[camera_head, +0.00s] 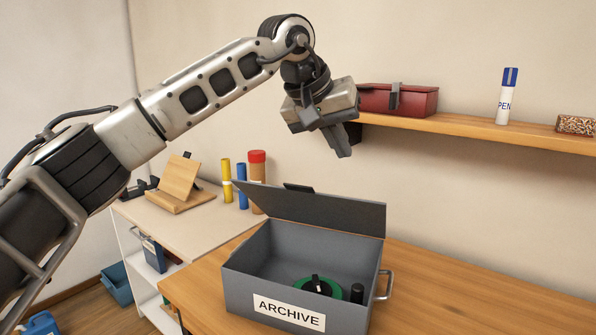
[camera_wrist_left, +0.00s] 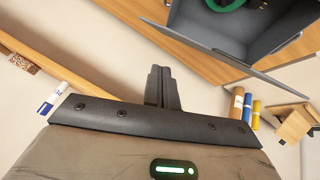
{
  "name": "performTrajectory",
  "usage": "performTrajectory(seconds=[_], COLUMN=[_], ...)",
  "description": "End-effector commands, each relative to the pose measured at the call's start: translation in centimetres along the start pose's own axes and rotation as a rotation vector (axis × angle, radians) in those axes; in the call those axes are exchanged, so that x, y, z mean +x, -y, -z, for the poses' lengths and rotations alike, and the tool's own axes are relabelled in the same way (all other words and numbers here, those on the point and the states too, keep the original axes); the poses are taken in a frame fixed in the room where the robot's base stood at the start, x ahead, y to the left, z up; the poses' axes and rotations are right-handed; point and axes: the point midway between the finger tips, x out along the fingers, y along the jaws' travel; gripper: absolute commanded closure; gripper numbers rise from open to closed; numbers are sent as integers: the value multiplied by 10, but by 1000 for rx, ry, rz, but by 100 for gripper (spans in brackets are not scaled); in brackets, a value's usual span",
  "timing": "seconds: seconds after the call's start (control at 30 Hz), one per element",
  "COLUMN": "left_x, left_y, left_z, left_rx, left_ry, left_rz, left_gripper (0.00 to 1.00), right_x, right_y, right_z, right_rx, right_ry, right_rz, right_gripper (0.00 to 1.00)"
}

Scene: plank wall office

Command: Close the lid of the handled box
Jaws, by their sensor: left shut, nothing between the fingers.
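The handled box (camera_head: 250,285) is a grey box with an ARCHIVE label on its front and a metal handle on its right side. It stands on the wooden table with its lid (camera_head: 325,210) open, raised at the back. Inside it are a green round object (camera_head: 312,287) and a small dark cylinder (camera_head: 357,293). My left gripper (camera_head: 343,152) is shut and empty, above and behind the lid, apart from it. In the left wrist view the shut fingers (camera_wrist_left: 162,88) show, with the box (camera_wrist_left: 228,22) at the upper right. My right gripper is not in view.
A wooden shelf (camera_head: 450,123) on the wall holds a red box (camera_head: 415,100), a pen-labelled marker (camera_head: 508,98) and a patterned box. A side desk (camera_head: 190,222) at left carries a wooden stand and several cylinders. The table right of the box is clear.

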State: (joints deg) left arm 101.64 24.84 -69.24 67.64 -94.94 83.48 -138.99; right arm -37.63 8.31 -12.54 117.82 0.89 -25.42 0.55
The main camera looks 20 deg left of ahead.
Motion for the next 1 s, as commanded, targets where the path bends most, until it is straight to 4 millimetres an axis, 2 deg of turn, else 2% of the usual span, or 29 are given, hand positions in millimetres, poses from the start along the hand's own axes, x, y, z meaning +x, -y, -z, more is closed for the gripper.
performTrajectory(seconds=[0.03,0.1,0.2,0.27,0.47,0.8,1.0], left_x=[-24,-47,-65,-66,-39,30,33], left_y=[20,41,57,61,70,90,94], left_z=[12,19,23,24,24,24,0], left_rx=[38,75,99,103,104,104,107], left_ry=[-19,-22,-16,-13,-8,-9,-11], left_rz=[101,205,283,300,303,299,299], left_gripper=[100,100,100,100,100,100,100], right_x=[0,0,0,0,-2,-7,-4], right_y=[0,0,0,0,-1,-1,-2], right_z=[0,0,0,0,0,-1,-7], right_rx=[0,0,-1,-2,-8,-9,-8], right_ry=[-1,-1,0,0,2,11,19], right_rz=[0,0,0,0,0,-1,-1], right_gripper=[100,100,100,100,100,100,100])
